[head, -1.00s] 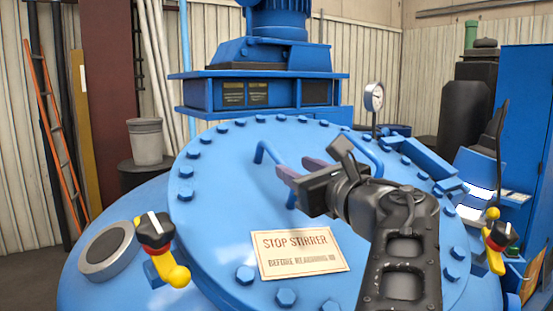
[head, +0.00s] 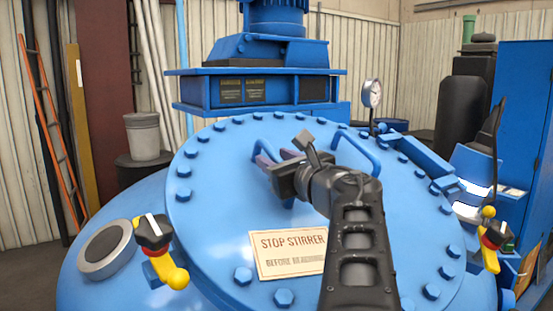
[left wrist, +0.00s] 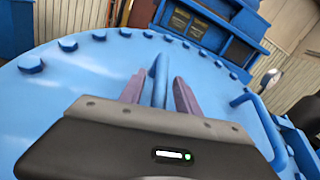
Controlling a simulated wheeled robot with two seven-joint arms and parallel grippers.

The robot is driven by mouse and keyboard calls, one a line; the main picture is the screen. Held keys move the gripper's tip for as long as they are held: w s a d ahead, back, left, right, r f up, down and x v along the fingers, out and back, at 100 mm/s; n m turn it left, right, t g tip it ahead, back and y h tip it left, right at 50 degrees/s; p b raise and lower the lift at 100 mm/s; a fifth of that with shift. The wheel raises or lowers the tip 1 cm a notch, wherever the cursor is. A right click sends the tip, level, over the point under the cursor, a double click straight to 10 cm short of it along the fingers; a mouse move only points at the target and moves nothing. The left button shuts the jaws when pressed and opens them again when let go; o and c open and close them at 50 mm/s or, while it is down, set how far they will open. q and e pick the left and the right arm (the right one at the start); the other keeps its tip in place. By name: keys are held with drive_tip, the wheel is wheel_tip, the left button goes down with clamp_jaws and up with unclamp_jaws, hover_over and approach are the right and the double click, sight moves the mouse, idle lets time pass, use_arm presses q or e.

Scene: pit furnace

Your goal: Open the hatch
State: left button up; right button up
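The hatch is a large round blue lid (head: 215,200) with bolts around its rim. It lies closed on the vessel and also shows in the left wrist view (left wrist: 60,110). It carries two blue bar handles, a left handle (head: 284,122) and a right handle (head: 358,142). My left gripper (head: 266,155) is at the left handle. In the left wrist view the open fingers (left wrist: 158,97) stand on either side of the left handle (left wrist: 161,66), with visible gaps. The right handle (left wrist: 262,120) is to the right there. My right gripper is not in view.
A blue stirrer motor housing (head: 258,88) stands behind the lid. A pressure gauge (head: 372,93) rises at the back right. Yellow-and-red clamps with black knobs sit at the left (head: 160,248) and right (head: 491,245). A "stop stirrer" sign (head: 287,253) lies on the lid.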

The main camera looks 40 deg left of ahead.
use_arm(q)
drive_tip(key=shift+c, duration=0.3)
clamp_jaws()
idle(1.0)
